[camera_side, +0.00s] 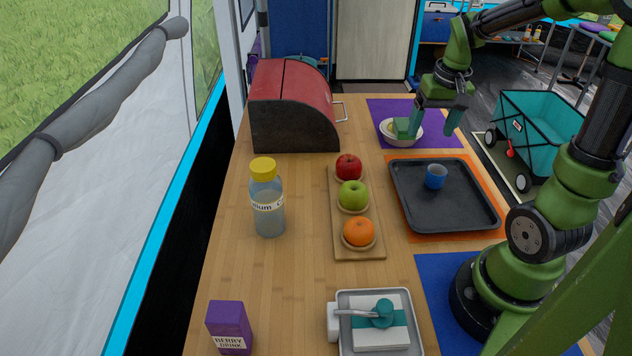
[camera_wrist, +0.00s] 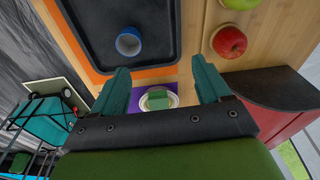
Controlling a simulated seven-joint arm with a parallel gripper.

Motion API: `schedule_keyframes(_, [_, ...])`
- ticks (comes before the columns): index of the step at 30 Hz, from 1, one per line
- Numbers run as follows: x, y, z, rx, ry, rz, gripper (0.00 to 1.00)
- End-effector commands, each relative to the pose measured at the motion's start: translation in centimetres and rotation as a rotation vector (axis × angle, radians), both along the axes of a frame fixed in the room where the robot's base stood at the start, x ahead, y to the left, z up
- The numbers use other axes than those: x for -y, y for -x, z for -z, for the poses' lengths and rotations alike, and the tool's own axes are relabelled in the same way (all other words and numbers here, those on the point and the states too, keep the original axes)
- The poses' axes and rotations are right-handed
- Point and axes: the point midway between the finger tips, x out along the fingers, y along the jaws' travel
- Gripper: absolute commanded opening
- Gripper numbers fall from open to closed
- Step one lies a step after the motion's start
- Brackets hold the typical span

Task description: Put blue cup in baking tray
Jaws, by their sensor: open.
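The small blue cup (camera_side: 436,176) stands inside the dark baking tray (camera_side: 480,216), towards the tray's back, and looks upright. It also shows in the wrist view (camera_wrist: 129,42), in the dark tray (camera_wrist: 86,12). My gripper (camera_side: 428,131) is open and empty, above and behind the tray, near the white bowl. In the wrist view my two green fingers (camera_wrist: 160,84) are spread apart with nothing held between them. The cup is apart from my fingers.
A white bowl (camera_side: 384,126) with a green item sits on a purple mat (camera_side: 380,106). A wooden board (camera_side: 348,253) holds a red apple, green apple and orange. A bottle (camera_side: 268,205) and red bread box (camera_side: 300,90) stand left. A teal wagon (camera_side: 540,120) is beyond the table.

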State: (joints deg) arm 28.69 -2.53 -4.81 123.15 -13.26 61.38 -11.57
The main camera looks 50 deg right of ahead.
Motion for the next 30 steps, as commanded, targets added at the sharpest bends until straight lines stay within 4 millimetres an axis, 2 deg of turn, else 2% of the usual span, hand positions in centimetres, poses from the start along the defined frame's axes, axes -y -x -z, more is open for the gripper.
schedule_keyframes(1, [-2.9,-0.5,-1.7,0.069,0.013,-0.054,0.77])
schedule_keyframes(6, [-11.9,0.1,-5.5,0.285,0.003,-0.197,0.77])
schedule_keyframes(9, [-15.8,1.3,-6.8,0.39,-0.02,-0.265,0.77])
schedule_keyframes(12, [-18.3,2.5,-7.6,0.464,-0.044,-0.312,0.77])
schedule_keyframes(15, [-19.7,3.3,-7.9,0.507,-0.061,-0.34,0.77])
schedule_keyframes(18, [-20.2,3.6,-8.0,0.521,-0.068,-0.348,0.77])
schedule_keyframes(30, [-20.2,3.6,-8.0,0.521,-0.068,-0.346,0.77])
